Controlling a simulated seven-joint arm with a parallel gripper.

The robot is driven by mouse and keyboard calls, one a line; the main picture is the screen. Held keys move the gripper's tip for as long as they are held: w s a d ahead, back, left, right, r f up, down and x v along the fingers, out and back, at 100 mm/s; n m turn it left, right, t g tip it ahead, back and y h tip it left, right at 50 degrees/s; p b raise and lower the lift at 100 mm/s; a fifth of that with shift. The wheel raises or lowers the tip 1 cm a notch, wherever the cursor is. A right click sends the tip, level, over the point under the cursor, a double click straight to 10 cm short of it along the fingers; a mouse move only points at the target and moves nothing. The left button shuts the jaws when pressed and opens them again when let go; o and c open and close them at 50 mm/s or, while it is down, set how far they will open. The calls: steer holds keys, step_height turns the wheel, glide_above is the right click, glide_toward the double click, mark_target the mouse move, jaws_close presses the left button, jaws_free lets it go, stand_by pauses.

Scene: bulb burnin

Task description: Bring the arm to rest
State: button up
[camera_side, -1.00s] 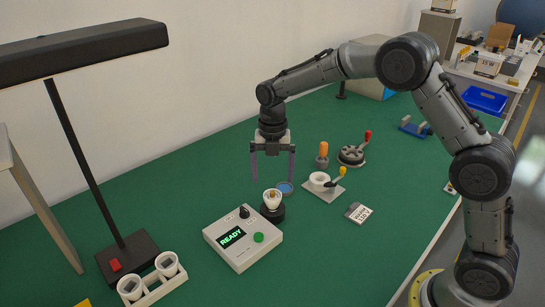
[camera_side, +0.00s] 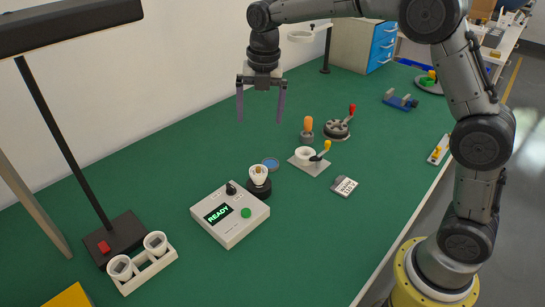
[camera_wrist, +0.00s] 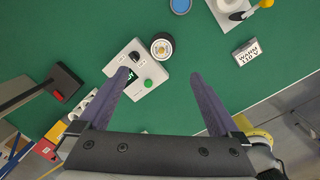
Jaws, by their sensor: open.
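My gripper (camera_side: 260,104) is open and empty, raised well above the green table in the side view. Its two fingers point down and are wide apart; they also show in the wrist view (camera_wrist: 160,95). Below it a bulb (camera_side: 259,174) stands upright in a dark round socket (camera_side: 259,190). The socket sits behind a white tester box (camera_side: 230,217) whose display reads READY. In the wrist view the tester box (camera_wrist: 151,75) and the bulb socket (camera_wrist: 162,47) lie beyond the fingertips, with nothing held between them.
A white rack (camera_side: 147,269) with two cups and a black lamp (camera_side: 118,238) stand at left. A blue disc (camera_side: 270,164), a white-cupped fixture (camera_side: 314,160), a small label card (camera_side: 343,187), an orange-handled tool (camera_side: 307,129) and a red-levered round fixture (camera_side: 337,127) stand around the socket.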

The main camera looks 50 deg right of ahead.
steer(key=s+d+r+m+t, duration=0.15)
steer(key=s+r+m, duration=0.35)
steer(key=s, duration=0.5)
steer(key=s+d+r+m+t, duration=0.1)
steer(key=s+r+m+t, duration=0.15)
steer(key=s+r, duration=0.5)
steer(key=s+f+m, duration=1)
steer(key=s+m, duration=0.4)
steer(key=m, duration=0.5)
steer(key=shift+d, duration=0.2)
steer(key=shift+m, duration=0.25)
